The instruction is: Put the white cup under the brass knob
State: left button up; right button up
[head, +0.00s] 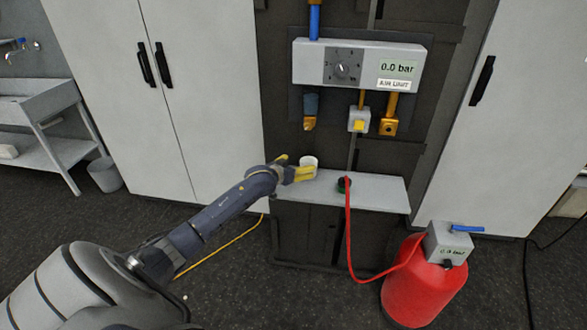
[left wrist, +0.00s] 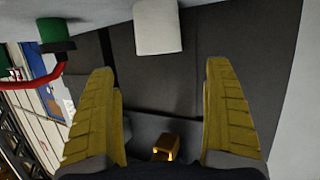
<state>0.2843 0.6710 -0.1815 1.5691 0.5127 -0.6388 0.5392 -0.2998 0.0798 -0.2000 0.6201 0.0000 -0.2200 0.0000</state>
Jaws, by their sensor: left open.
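The white cup (head: 309,162) stands on the left part of the pale shelf (head: 375,193). A brass outlet (head: 310,124) hangs above the cup on the panel, and another brass fitting (head: 388,126) sits further right; I cannot tell which is the brass knob. My left gripper (head: 300,170) is at the cup's near side, overlapping its lower part. In the left wrist view the yellow fingers (left wrist: 158,68) are spread with nothing between them. The cup (left wrist: 158,27) shows upside down just past the tips, and a brass part (left wrist: 164,147) shows low. My right gripper is out of view.
A green-based fitting (head: 344,184) with a red hose (head: 350,240) is on the shelf right of the cup. The hose runs to a red tank (head: 420,285) on the floor. The air unit box (head: 358,65) is above. The right part of the shelf is clear.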

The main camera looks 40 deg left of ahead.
pick_arm(q)
jog(key=s+d+f+m+h, duration=0.1)
jog(key=s+d+f+m, duration=0.1)
jog(key=s+d+f, duration=0.6)
jog(key=s+d+f+m+h, duration=0.1)
jog(key=s+d+f+h, duration=0.2)
jog(key=d, duration=0.9)
jog(key=s+f+g+y, duration=0.1)
jog(key=s+f+g, duration=0.1)
jog(key=s+f, duration=0.8)
jog(key=s+f+g+y, duration=0.15)
jog(key=s+f, duration=0.45)
jog(key=f, duration=0.8)
jog(key=s+f+g+y, duration=0.1)
jog(key=s+f+g, duration=0.2)
jog(key=s+f, duration=0.75)
jog(key=s+d+f+g, duration=0.1)
jog(key=s+f, duration=0.4)
jog(key=s, duration=0.5)
jog(key=s+d+f+m+g, duration=0.1)
jog(key=s+f+g, duration=0.2)
jog(key=s+f, duration=0.3)
jog(key=s+d+f+g, duration=0.1)
jog(key=s+f, duration=0.4)
jog(key=s, duration=1)
jog(key=shift+d+f+g, duration=0.3)
jog(key=shift+f+g, duration=0.1)
jog(key=shift+g, duration=0.15)
jog(key=shift+a, duration=0.1)
jog(key=shift+c, duration=0.4)
